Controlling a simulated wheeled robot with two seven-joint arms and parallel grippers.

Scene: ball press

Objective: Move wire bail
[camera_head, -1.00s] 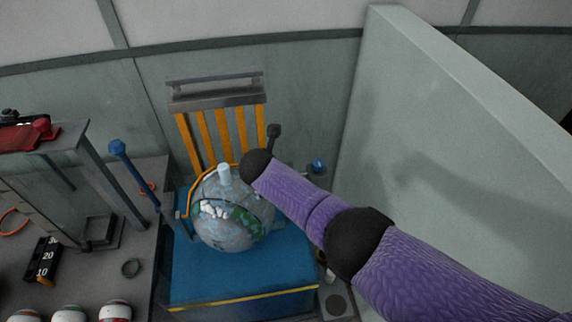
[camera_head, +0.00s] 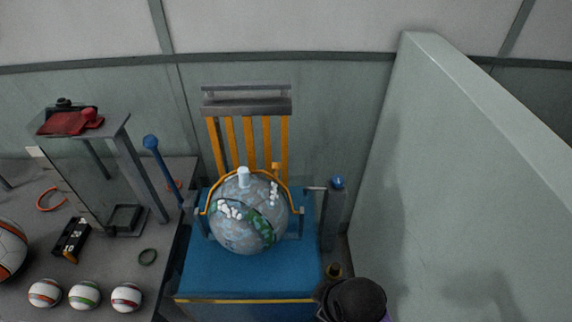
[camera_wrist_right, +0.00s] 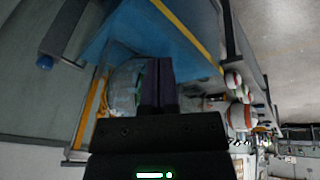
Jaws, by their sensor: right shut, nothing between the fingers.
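The wire bail (camera_head: 276,168) is a thin orange arc over the top of the globe-patterned ball (camera_head: 240,225) in the head view. Its ends come down at the ball's sides near grey uprights. The ball rests on a blue platform (camera_head: 200,275) and also shows in the right wrist view (camera_wrist_right: 125,88). My right gripper (camera_wrist_right: 157,62) is shut and empty in the wrist view, its dark fingers overlapping the ball's edge; contact with the bail cannot be told. In the head view only a dark and purple part of my right arm shows at the bottom. My left gripper is not in view.
A grey post with a blue knob (camera_head: 337,183) stands right of the platform, beside a tall pale wall (camera_head: 450,180). Orange slats (camera_head: 250,140) rise behind the ball. A frame with a red pad (camera_head: 70,122) and several small balls are at left.

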